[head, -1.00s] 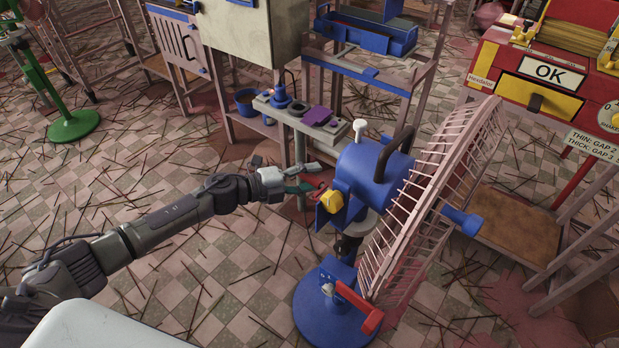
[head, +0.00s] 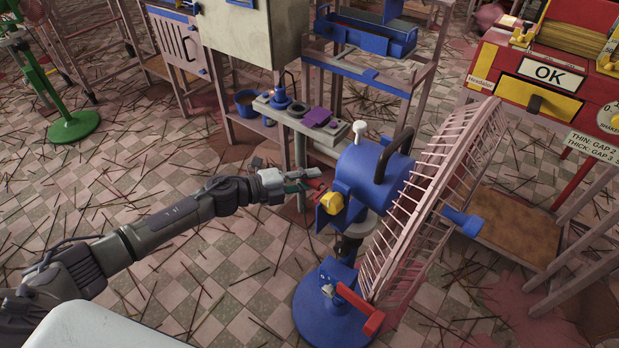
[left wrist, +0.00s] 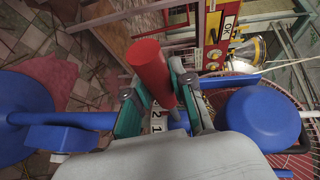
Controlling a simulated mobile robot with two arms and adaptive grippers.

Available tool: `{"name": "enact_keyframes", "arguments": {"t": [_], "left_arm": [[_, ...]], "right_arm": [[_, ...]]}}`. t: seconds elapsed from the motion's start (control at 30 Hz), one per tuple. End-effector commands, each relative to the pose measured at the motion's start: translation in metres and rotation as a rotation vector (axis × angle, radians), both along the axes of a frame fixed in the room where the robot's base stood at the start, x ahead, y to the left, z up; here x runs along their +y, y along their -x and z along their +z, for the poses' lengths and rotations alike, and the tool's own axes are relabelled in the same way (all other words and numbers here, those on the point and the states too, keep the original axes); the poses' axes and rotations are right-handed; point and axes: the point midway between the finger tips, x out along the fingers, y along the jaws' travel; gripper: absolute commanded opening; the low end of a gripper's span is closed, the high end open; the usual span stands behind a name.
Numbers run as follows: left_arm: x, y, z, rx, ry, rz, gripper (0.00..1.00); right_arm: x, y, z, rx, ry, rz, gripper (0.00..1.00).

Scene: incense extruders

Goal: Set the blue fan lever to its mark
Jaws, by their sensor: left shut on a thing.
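The blue fan (head: 365,180) stands right of centre in the head view, with a pinkish wire cage (head: 435,205) on its right and a round blue base (head: 318,318). Its lever has a red grip (head: 316,184), which shows large in the left wrist view (left wrist: 151,68). My left gripper (head: 303,187) is shut on this red grip, between its teal fingers (left wrist: 158,102). A small plate with the digits 2 and 1 (left wrist: 157,123) shows below the grip in the wrist view. The lever's pointer and its mark are hidden or too small to tell.
A yellow knob (head: 331,202) sits on the fan close to my gripper. A red handle (head: 360,308) sticks out at the base. A grey bench (head: 300,120) with a purple block stands behind. The floor at the left is open, with scattered sticks.

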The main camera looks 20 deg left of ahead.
Motion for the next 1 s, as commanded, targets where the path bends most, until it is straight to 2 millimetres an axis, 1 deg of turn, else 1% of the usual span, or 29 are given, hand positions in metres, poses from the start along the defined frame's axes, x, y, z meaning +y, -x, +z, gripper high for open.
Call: {"name": "enact_keyframes", "arguments": {"t": [0.33,0.37,0.4,0.43,0.6,0.7,0.8,1.0], "left_arm": [[0.004,0.016,0.002,0.006,0.002,0.101,0.0],[0.005,0.017,0.001,0.007,0.001,0.115,0.0],[0.006,0.02,0.002,0.006,0.001,0.134,0.0],[0.006,0.022,0.002,0.007,0.001,0.148,0.0],[0.009,0.035,0.001,0.007,0.002,0.239,0.0],[0.01,0.042,0.0,0.008,0.002,0.293,0.0],[0.011,0.049,0.0,0.008,0.003,0.345,0.0],[0.011,0.062,-0.001,0.007,0.004,0.441,0.0]], "right_arm": [[0.0,0.0,0.023,-0.001,0.0,0.0,0.47],[0.0,-0.002,0.022,-0.006,-0.001,-0.001,0.47],[0.001,-0.008,0.003,0.007,-0.001,-0.001,0.47],[0.002,-0.011,-0.008,0.016,0.0,-0.001,0.47],[0.003,-0.017,-0.05,0.037,0.0,0.003,0.47],[0.004,-0.017,-0.07,0.047,0.0,0.005,0.47],[0.004,-0.017,-0.085,0.055,0.001,0.007,0.47],[0.004,-0.015,-0.103,0.063,0.002,0.009,0.47]]}}
